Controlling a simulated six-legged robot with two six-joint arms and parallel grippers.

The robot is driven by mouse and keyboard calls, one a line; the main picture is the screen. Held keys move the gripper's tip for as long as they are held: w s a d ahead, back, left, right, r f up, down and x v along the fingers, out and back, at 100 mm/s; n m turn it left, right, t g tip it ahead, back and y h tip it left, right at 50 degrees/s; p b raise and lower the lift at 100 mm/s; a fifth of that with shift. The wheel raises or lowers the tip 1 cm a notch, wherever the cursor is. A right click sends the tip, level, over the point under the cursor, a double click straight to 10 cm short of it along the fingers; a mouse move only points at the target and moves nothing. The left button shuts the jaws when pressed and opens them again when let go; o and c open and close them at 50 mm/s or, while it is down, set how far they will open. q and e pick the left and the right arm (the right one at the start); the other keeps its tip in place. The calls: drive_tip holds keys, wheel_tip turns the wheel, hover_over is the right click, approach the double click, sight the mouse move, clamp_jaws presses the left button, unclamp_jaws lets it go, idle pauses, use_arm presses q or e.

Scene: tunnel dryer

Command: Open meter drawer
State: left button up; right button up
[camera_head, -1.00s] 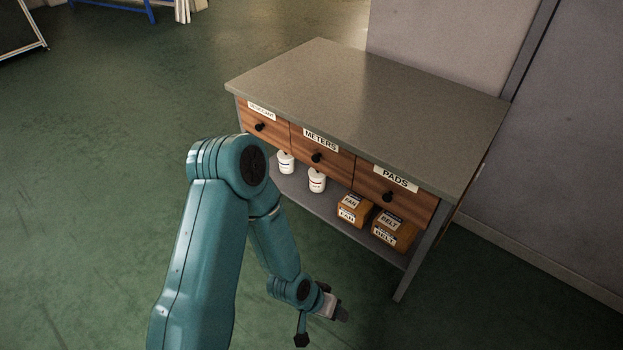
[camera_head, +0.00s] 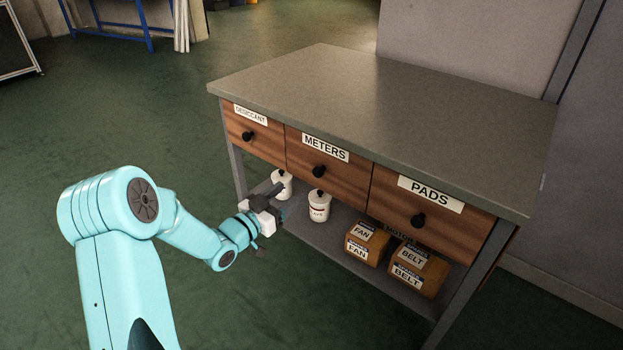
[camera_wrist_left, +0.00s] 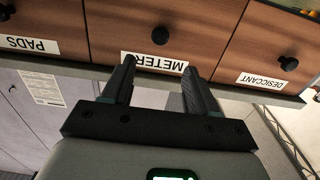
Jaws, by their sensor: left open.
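The METERS drawer (camera_head: 333,176) is the middle one of three wooden drawers under a grey worktop. It is closed, with a white label and a round black knob (camera_head: 319,171). In the left wrist view the drawer (camera_wrist_left: 185,30) appears upside down, with its knob (camera_wrist_left: 160,35) ahead of the fingers. My left gripper (camera_head: 277,190) is in front of the bench, below and left of the METERS knob, apart from it. In the wrist view its two fingers (camera_wrist_left: 159,82) are spread with nothing between them. My right gripper is not in view.
The DESICCANT drawer (camera_head: 260,140) is to the left and the PADS drawer (camera_head: 440,205) to the right, both closed. The lower shelf holds white jars (camera_head: 319,206) and several brown boxes (camera_head: 366,244). The green floor left of the bench is clear.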

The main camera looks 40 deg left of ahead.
sight(317, 173)
use_arm(q)
drive_tip(key=w, duration=0.3)
drive_tip(key=w+b, duration=0.1)
drive_tip(key=w, duration=0.3)
drive_tip(key=w+d, duration=0.1)
drive_tip(key=w, duration=0.2)
drive_tip(key=shift+w+f, duration=0.15)
drive_tip(key=shift+w, duration=0.15)
clamp_jaws()
